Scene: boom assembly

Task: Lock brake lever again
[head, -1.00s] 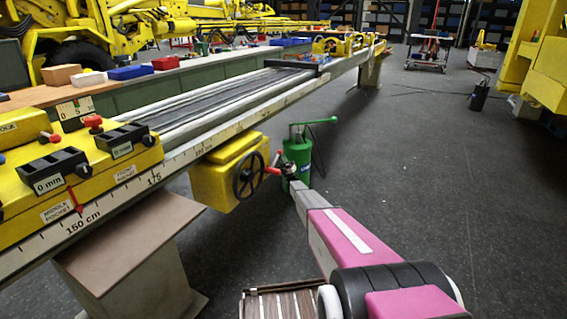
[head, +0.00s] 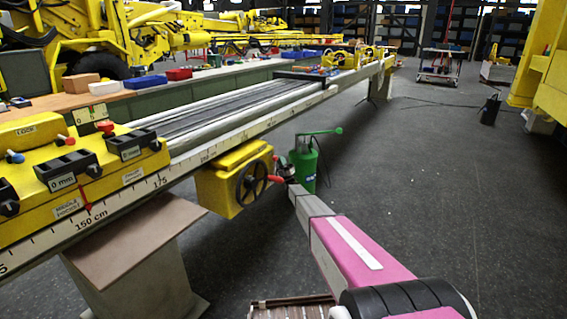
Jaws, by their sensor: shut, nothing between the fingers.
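The yellow brake box (head: 222,188) hangs under the boom rail in the head view, with a dark handwheel (head: 251,183) on its right face. A red lever (head: 276,179) sticks out to the right of the handwheel hub. My gripper (head: 283,168) is at the end of my pink and grey arm, close to the right of this lever. It is small and dark in the picture, shut and with nothing held. I cannot tell whether its fingers touch the lever. The lever's exact angle is hard to read at this size.
A green hand pump (head: 303,160) stands on the floor right behind my gripper. The long boom rail (head: 210,153) with its centimetre scale runs above the box. A grey support pedestal (head: 150,270) stands at front left. The floor to the right is open.

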